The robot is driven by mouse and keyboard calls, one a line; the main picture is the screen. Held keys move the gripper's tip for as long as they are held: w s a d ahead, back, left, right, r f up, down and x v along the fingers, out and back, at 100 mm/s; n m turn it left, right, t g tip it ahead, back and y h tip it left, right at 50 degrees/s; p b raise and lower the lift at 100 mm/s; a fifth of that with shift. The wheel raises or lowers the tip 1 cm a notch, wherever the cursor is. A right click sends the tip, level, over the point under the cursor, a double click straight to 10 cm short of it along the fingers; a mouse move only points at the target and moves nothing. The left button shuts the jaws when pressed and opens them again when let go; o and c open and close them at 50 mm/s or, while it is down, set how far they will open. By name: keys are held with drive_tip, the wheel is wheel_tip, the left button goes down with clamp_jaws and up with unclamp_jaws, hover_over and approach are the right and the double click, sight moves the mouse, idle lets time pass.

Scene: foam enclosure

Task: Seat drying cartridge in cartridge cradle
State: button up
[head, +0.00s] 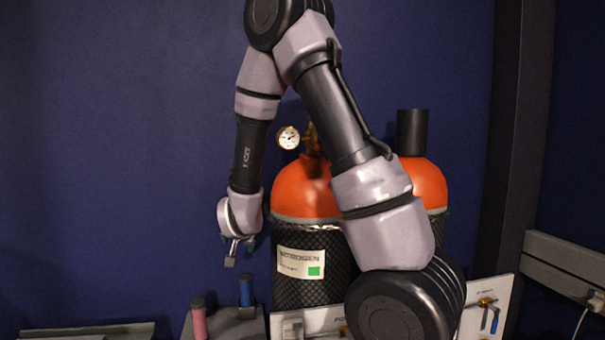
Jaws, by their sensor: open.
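My gripper (231,260) hangs in the air left of the orange-topped cylinders, open and pointing down; nothing shows between its fingers. Below it, a dark grey holder (237,329) stands at the bottom edge. A blue upright cylinder (246,291) with a dark top stands at the holder, just below and right of my gripper. A pink upright cylinder (199,322) with a dark cap stands at its left side. I cannot tell which of these is the drying cartridge or the cartridge cradle. The picture's bottom edge cuts off their lower parts.
Two orange-topped gas cylinders (303,190) in black mesh stand behind my arm, one with a gauge (288,137). A white panel (488,300) carries a blue-handled valve (494,320). A flat grey-green surface (85,331) lies at lower left. Air left of my gripper is clear.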

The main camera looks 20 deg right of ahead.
drive_tip(key=s+d+r+y, duration=0.2)
drive_tip(key=s+r, duration=0.1)
drive_tip(key=r, duration=0.8)
drive_tip(key=s+d+r+g, duration=0.1)
drive_tip(key=s+d+r, duration=0.1)
drive_tip(key=s+r, duration=0.2)
drive_tip(key=s+d+r+n+g, duration=0.1)
drive_tip(key=s+r, duration=0.3)
drive_tip(key=s, duration=0.7)
drive_tip(key=s+d+r+n+g+y, duration=0.1)
drive_tip(key=s+d+r, duration=0.3)
drive_tip(key=s, duration=0.4)
drive_tip(key=shift+s+r, duration=0.2)
drive_tip(key=shift+r, duration=0.4)
